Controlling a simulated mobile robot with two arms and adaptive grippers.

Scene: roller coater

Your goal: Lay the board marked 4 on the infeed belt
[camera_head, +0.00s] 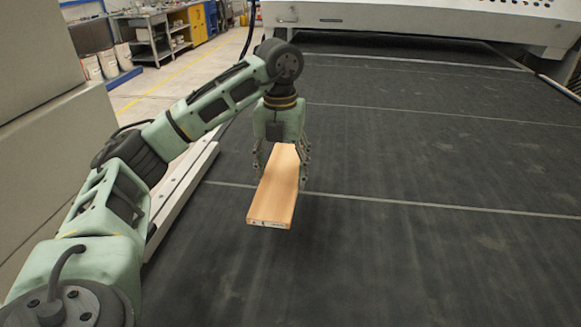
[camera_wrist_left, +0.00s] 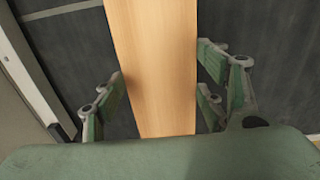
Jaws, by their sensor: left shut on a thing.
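My left gripper (camera_head: 282,165) is shut on a light wooden board (camera_head: 275,190), one finger along each long side. The board points toward the camera over the dark infeed belt (camera_head: 400,260). It looks held above the belt, but how high I cannot tell. Its near end carries small dark marks, too small to read as a number. In the left wrist view the board (camera_wrist_left: 155,60) runs between the finger pads of the left gripper (camera_wrist_left: 162,90), with the belt (camera_wrist_left: 260,50) behind it. My right gripper is not in view.
A light metal side rail (camera_head: 185,185) borders the belt on the left. The pale machine housing (camera_head: 400,22) spans the belt's far end. Grey blocks (camera_head: 50,180) stand at the left. The belt to the right of the board is clear.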

